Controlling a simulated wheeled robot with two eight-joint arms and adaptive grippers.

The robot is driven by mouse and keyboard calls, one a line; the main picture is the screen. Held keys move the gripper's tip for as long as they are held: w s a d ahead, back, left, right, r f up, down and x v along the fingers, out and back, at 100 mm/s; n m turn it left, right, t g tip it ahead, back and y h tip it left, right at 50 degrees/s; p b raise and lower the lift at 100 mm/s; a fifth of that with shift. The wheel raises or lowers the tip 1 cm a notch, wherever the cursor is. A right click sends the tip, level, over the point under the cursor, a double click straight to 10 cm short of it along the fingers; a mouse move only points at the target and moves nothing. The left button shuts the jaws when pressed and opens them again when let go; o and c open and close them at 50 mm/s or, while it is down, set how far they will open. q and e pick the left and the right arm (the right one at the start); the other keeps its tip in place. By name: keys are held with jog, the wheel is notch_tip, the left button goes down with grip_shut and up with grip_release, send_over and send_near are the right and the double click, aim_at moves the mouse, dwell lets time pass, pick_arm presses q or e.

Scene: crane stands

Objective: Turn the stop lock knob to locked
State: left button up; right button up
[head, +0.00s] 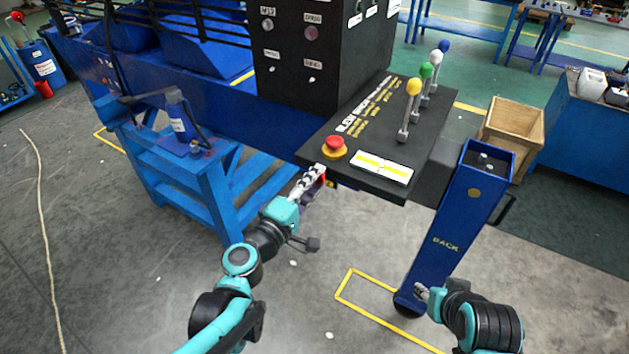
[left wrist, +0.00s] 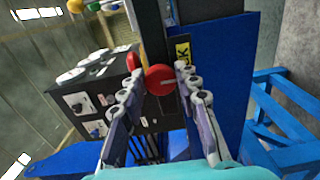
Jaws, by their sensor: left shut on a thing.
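The stop lock knob (left wrist: 160,80) is a round red knob with a pale line across its face, in the middle of the left wrist view. My left gripper (left wrist: 160,76) is shut on it, with a finger at each side. In the head view my left gripper (head: 314,176) is at the console's front left side, below the red mushroom button (head: 334,147), and mostly hides the knob. A yellow label (left wrist: 183,52) with black letters, partly hidden, is beside the knob. My right gripper (head: 422,292) is low near the blue post, its jaws too small to judge.
The black console (head: 376,140) carries several levers with coloured balls (head: 414,87) and a white and yellow plate (head: 382,167). A blue post (head: 460,215) stands to its right and a blue stand (head: 180,165) to the left.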

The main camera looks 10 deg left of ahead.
dwell(0.4)
pick_arm(q)
jog(key=o, duration=1.1)
jog(key=shift+o, duration=0.2)
jog(key=shift+s, duration=0.1)
jog(key=v, duration=1.1)
jog(key=shift+s+a, duration=0.15)
jog(key=shift+s, duration=0.25)
